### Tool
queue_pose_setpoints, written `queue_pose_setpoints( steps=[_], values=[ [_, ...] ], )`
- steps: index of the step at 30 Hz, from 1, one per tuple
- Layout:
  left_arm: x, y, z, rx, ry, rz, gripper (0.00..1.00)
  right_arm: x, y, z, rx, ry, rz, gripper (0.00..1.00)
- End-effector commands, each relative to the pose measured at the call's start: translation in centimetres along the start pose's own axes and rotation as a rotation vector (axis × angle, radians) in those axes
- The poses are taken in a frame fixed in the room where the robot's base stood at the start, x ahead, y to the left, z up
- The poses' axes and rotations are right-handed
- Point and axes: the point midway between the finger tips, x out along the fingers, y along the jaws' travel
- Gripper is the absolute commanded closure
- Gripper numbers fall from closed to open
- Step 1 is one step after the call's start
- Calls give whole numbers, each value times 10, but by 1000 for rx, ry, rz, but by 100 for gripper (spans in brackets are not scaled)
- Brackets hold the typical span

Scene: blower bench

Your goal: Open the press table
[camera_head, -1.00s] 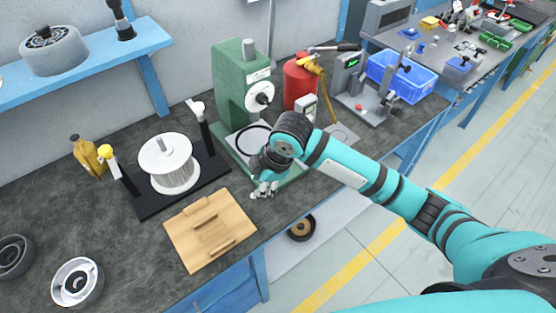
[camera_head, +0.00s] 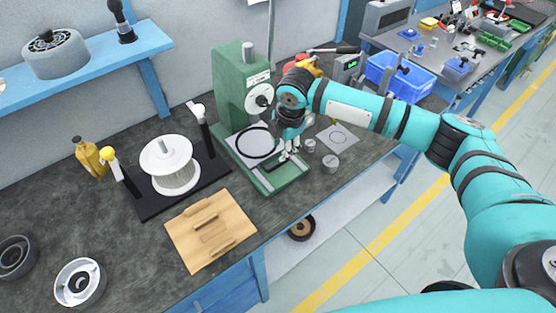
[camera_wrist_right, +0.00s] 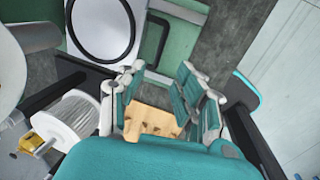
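The green press (camera_head: 230,85) stands on the bench with a round white dial on its front. Its table is a pale plate with a black ring (camera_head: 236,143) on the green base (camera_head: 284,182); the plate also shows at the top of the right wrist view (camera_wrist_right: 124,48). A black bar-like handle (camera_wrist_right: 163,32) lies beside the plate on the green base. My right gripper (camera_head: 289,152) is over the right part of the base, beside the plate. In the right wrist view its fingers (camera_wrist_right: 163,85) are apart with nothing between them. My left gripper is out of view.
A white spool (camera_head: 170,165) on a black stand and a wooden board (camera_head: 210,230) are left of the press. Small metal cylinders (camera_head: 330,162) and a grey sheet (camera_head: 338,138) are on its right. A blue crate (camera_head: 412,83) is farther back.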

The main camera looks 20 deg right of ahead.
Motion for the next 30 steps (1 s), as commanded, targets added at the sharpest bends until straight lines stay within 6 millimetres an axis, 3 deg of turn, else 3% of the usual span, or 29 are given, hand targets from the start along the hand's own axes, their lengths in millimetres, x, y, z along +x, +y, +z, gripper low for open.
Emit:
queue_pose_setpoints(
  steps=[6, 12, 18, 26, 30],
  values=[
    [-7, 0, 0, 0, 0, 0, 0, 47, -1, 0, 2, 0, -4, 67],
    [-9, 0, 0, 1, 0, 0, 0, 77, 0, 0, 1, 0, -2, 67],
    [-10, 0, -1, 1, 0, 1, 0, 90, 0, 0, 1, -1, 0, 67],
    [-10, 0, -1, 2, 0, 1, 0, 90, 0, 0, 1, -1, 0, 67],
    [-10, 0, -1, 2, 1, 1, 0, 90, 0, 0, 1, -1, 0, 85]
  ],
)
